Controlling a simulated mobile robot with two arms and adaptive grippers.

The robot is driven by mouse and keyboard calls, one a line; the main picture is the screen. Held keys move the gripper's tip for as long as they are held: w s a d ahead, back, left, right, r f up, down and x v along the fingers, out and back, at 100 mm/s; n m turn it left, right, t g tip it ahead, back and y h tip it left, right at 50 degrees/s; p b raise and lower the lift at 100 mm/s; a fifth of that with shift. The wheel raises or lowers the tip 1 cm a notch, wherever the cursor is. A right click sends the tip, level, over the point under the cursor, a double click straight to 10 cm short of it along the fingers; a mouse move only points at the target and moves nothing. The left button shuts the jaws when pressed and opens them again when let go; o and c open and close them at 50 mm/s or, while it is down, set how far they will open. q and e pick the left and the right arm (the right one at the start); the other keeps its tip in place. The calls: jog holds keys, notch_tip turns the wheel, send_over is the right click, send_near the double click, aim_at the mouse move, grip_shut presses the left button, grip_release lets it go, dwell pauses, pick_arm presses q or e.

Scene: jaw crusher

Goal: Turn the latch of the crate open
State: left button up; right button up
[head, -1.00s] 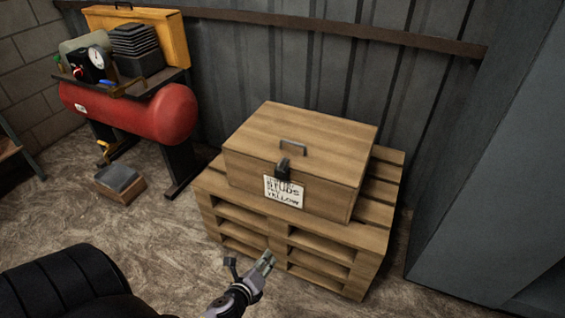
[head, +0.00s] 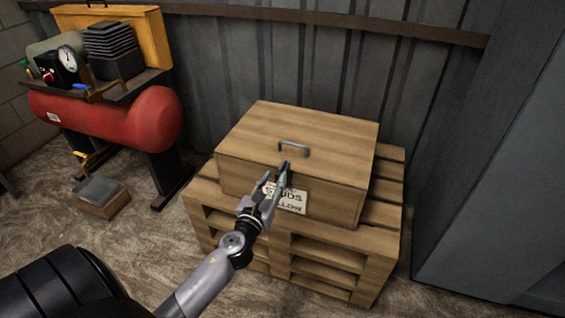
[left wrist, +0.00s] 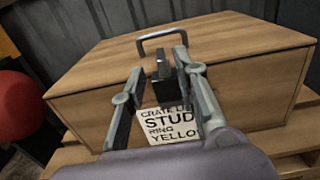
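The wooden crate (head: 322,145) sits shut on the pallet, with a metal handle (head: 294,148) on its lid and a paper label (head: 291,201) on its front. It fills much of the left wrist view (left wrist: 230,42). The dark latch (left wrist: 163,70) is at the top front edge, above the label. My left gripper (head: 275,176) is at the crate's front, its fingers pointing at the latch. In the left wrist view its fingers are apart, one on each side of the latch; contact cannot be told. In the head view the gripper largely hides the latch. My right gripper is not in view.
The wooden pallet (head: 300,246) stands under the crate. A red compressor tank (head: 110,118) on a stand is at the left, with a small box (head: 100,195) on the floor before it. A corrugated wall (head: 225,70) is close behind, a grey panel (head: 490,150) at right.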

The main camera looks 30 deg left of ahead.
aim_at(280, 169)
pick_arm(q)
jog(key=x, duration=0.7)
jog(key=shift+w, duration=0.35)
jog(key=shift+c, duration=0.3)
grip_shut()
